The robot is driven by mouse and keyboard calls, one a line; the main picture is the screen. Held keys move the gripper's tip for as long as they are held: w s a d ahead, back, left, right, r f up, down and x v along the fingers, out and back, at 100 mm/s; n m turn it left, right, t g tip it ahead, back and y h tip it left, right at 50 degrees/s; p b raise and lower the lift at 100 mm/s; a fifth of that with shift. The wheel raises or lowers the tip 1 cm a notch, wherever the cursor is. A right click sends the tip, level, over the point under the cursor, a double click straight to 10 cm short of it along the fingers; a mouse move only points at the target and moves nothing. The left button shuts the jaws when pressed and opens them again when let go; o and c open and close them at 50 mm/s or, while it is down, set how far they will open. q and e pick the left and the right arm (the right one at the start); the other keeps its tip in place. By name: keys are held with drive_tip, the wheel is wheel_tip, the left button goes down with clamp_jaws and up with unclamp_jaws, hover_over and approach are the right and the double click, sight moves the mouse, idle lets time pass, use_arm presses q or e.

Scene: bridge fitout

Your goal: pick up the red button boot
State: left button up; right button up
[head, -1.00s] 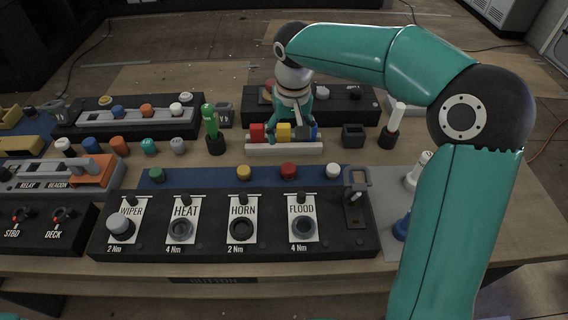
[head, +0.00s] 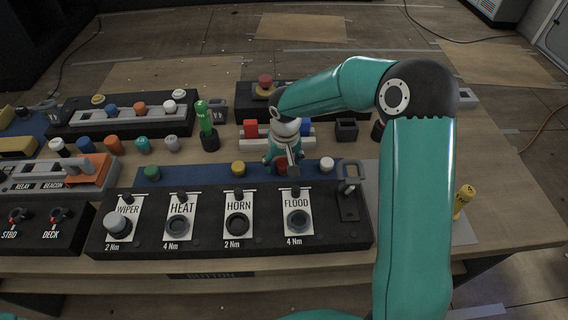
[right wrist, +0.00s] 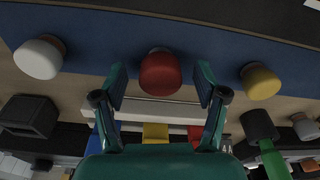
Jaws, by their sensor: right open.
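The red button boot (right wrist: 160,73) stands on the blue strip (right wrist: 100,30) behind the black button panel. In the right wrist view it lies between the two open fingers of my right gripper (right wrist: 160,88), with a gap on each side. In the head view the red boot (head: 281,167) is mostly hidden by my right gripper (head: 283,165), which is over it. A white boot (right wrist: 38,58) and a yellow boot (right wrist: 260,81) stand on either side of it on the strip. My left gripper is not in view.
The button panel (head: 150,238) with labels WIPER, HEAT, HORN and FLOOD lies in front of the strip. A white rack with red, yellow and blue blocks (right wrist: 155,132) stands behind it. A green-handled tool (head: 206,122) stands upright to the left, and a black box (head: 346,130) to the right.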

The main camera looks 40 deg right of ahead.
sight(283, 162)
drive_tip(key=shift+f, duration=0.6)
drive_tip(key=c, duration=1.1)
drive_tip(key=shift+o, duration=0.2)
drive_tip(key=shift+r, duration=0.15)
wheel_tip(283, 162, up, 20)
